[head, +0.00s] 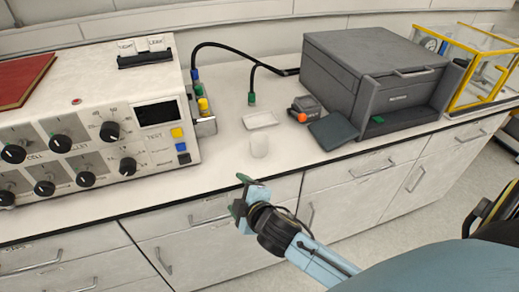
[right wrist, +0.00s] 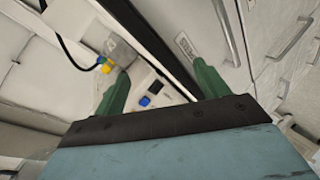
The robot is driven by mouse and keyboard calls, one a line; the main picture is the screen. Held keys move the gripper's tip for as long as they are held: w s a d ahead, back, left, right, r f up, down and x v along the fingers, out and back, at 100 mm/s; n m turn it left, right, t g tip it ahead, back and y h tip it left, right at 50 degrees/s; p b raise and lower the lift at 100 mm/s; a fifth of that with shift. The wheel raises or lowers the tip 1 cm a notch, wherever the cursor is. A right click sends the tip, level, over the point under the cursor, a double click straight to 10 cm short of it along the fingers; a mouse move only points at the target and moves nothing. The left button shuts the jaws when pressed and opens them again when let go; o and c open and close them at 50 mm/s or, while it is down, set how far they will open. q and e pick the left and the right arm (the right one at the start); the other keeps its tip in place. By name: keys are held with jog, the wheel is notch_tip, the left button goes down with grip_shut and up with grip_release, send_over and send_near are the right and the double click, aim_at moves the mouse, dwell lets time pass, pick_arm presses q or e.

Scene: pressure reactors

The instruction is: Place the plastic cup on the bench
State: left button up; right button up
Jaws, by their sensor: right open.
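My right gripper (head: 243,190) is in front of the bench edge, below and a little left of the cup in the head view. It is apart from the cup. In the right wrist view its two green fingers (right wrist: 163,88) are spread with nothing between them. The cup cannot be made out in the right wrist view. My left gripper is in neither view.
A white instrument with knobs (head: 90,130) stands on the left. A shallow white dish (head: 260,120) lies behind the cup. A small dark device (head: 306,108), a dark flat pad (head: 333,131) and a grey box (head: 372,75) stand right. Drawers (head: 347,172) front the bench.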

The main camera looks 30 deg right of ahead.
jog(key=w+a+r+n+t+y, duration=0.35)
jog(key=w+r+n, duration=0.2)
jog(key=r, duration=0.35)
jog(key=a+r+n+y, duration=0.9)
jog(key=r+n+y, duration=0.1)
jog(key=n, duration=0.7)
jog(key=n+g+h, duration=1.3)
jog(key=n+h, duration=0.3)
jog(key=n, duration=1.5)
send_near(259, 140)
jog(key=shift+m, duration=0.25)
jog(key=shift+s+a+f+b+x, duration=0.1)
jog(key=shift+s+b+x, duration=0.15)
jog(key=shift+x, duration=0.95)
jog(key=shift+s+a+f+b+x, duration=0.1)
jog(key=shift+b+x, duration=0.25)
jog(key=shift+x, duration=0.85)
jog(key=shift+s+a+f+b+x, duration=0.1)
jog(key=shift+s+b+x, duration=0.15)
jog(key=shift+x, duration=0.95)
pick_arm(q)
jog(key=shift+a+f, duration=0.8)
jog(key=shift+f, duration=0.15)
